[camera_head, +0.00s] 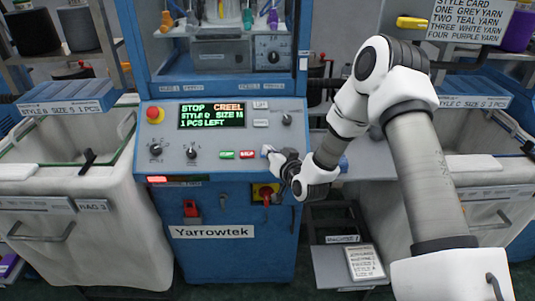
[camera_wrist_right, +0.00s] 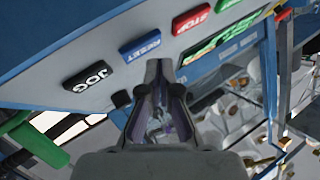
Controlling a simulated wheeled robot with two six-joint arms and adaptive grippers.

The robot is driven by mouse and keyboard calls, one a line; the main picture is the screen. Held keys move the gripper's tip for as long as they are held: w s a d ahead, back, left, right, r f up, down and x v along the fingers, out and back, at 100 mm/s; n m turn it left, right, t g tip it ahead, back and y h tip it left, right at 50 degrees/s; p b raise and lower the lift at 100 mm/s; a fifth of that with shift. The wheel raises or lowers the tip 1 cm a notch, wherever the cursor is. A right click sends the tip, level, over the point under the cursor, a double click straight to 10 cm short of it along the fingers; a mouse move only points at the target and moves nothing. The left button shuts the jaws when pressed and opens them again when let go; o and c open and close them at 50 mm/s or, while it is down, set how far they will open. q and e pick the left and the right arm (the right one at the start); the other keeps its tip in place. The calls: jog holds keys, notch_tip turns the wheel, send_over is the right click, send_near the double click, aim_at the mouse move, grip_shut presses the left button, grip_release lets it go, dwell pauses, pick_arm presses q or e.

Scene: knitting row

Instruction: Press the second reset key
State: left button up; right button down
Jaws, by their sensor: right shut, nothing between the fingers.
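The blue RESET key (camera_wrist_right: 140,46) sits on the sloped grey panel (camera_head: 215,171) of the middle knitting machine, between the black JOG key (camera_wrist_right: 89,79) and the red STOP key (camera_wrist_right: 191,18) in the right wrist view. My right gripper (camera_wrist_right: 159,66) is shut and empty, its tips close to the RESET key's lower right edge in that view. Whether they touch the panel I cannot tell. In the head view my right gripper (camera_head: 269,155) is at the panel's right part, just right of the red key (camera_head: 247,154), and hides the keys there. My left gripper is not in view.
The display (camera_head: 212,114) reads STOP, CREEL, 1 PCS LEFT. A red emergency button (camera_head: 155,113) and several knobs share the panel. A red-and-yellow switch (camera_head: 266,194) is below my gripper. White bins (camera_head: 95,224) flank the machine.

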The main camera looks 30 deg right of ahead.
jog(key=shift+w+d+f+b, duration=0.15)
jog(key=shift+w+f+b, duration=0.1)
jog(key=shift+f+b, duration=0.1)
jog(key=shift+w+d+f, duration=0.1)
jog(key=shift+w+f, duration=0.05)
jog(key=shift+f, duration=0.15)
dwell(0.6)
jog(key=shift+r, duration=0.1)
jog(key=shift+s+r, duration=0.25)
jog(key=shift+r, duration=0.15)
jog(key=shift+s+a+r, duration=0.15)
jog(key=shift+s+a, duration=0.05)
jog(key=shift+a, duration=0.05)
jog(key=shift+p, duration=0.3)
